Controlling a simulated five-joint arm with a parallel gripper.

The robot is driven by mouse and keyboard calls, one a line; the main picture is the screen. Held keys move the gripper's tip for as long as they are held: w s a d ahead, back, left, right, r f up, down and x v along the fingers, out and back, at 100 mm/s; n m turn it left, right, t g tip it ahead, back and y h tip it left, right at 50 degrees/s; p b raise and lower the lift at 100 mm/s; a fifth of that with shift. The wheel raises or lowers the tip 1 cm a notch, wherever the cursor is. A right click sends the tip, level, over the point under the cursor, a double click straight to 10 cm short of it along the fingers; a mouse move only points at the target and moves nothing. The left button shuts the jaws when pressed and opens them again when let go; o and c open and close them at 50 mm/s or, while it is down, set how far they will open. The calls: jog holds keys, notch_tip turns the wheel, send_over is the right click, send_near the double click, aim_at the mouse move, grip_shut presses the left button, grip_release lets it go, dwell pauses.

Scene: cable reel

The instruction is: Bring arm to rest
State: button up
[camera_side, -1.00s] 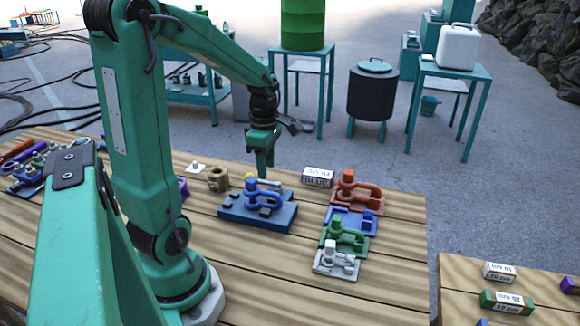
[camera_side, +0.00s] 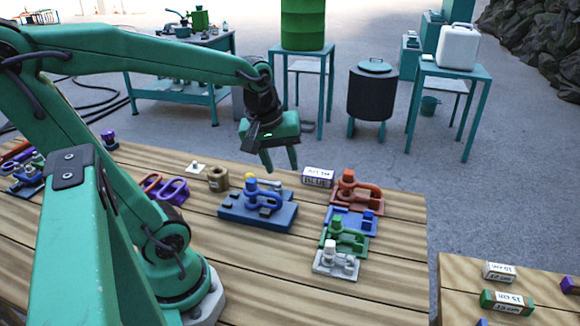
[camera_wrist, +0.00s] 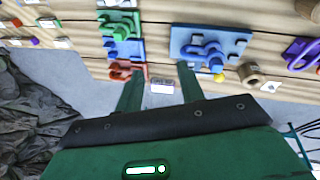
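My gripper (camera_side: 279,163) hangs in the air above the far edge of the wooden table, with its two fingers apart and nothing between them. In the wrist view my gripper (camera_wrist: 158,82) also shows open, with a gap between the fingers. A blue base with a blue shackle (camera_side: 262,203) lies on the table just below and nearer than the gripper. It also shows in the wrist view (camera_wrist: 208,48).
A row of red (camera_side: 357,192), blue (camera_side: 350,218), green (camera_side: 344,238) and white (camera_side: 337,259) shackle blocks stands to the right. A labelled box (camera_side: 318,178) and a brown ring (camera_side: 218,179) sit near the far edge. Purple shackles (camera_side: 174,191) lie left. The air around the gripper is clear.

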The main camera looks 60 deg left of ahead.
jog(key=s+d+r+m+t, duration=0.1)
jog(key=s+d+m, duration=0.1)
jog(key=m, duration=0.4)
jog(key=s+d+r+m+t, duration=0.1)
jog(key=d+m, duration=0.3)
jog(key=m, duration=0.1)
jog(key=shift+s+d+r+m+h, duration=0.2)
jog(key=shift+s+r+m+h, duration=0.2)
